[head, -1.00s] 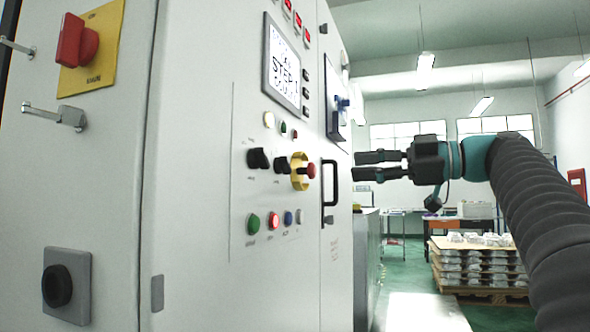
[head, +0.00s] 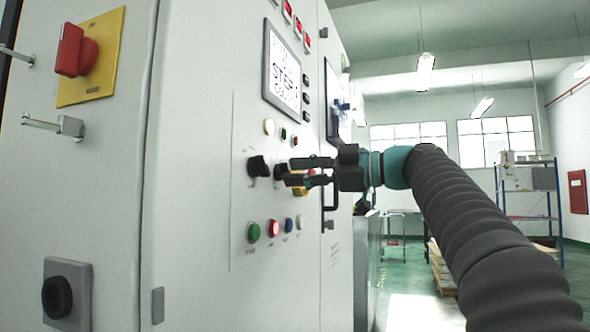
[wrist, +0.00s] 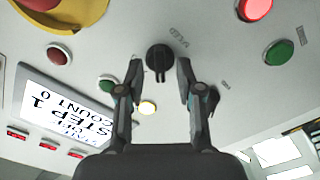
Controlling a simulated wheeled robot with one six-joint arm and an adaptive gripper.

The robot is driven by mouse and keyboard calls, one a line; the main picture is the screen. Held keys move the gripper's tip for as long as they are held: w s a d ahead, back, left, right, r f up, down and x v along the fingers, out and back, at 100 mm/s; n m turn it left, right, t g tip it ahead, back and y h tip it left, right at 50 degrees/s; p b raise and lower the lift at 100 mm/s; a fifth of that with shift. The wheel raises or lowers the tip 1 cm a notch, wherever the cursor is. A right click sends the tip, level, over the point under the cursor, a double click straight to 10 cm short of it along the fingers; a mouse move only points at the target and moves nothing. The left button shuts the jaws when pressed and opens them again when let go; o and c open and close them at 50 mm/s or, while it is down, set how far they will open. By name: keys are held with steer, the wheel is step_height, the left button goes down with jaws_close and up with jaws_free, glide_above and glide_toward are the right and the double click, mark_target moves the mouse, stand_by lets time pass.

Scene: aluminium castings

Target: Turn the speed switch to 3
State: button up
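The speed switch is a black rotary knob (wrist: 159,58) on the pale panel, with small lettering beside it that I cannot read with certainty. In the wrist view its handle points towards the bottom of the picture. My gripper (wrist: 158,68) is open, with one finger on each side of the knob and a gap showing on both sides. In the head view, my gripper (head: 287,173) reaches in from the right at this knob (head: 279,171), which is partly hidden by the fingers. I cannot tell how deep the fingertips are.
Another black knob (head: 258,166) sits just left of it. The yellow-collared red stop button (wrist: 60,8) is close by, mostly hidden in the head view. Lamps, push buttons such as the green one (head: 253,232), a display (head: 283,75) and a door handle (head: 329,200) surround it.

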steer(key=shift+w+a, duration=0.15)
steer(key=shift+a, duration=0.25)
jaws_close()
steer(key=shift+m, duration=0.4)
steer(key=shift+r+m+p, duration=0.15)
steer(key=shift+m+p, duration=1.25)
steer(key=shift+m, duration=7.1)
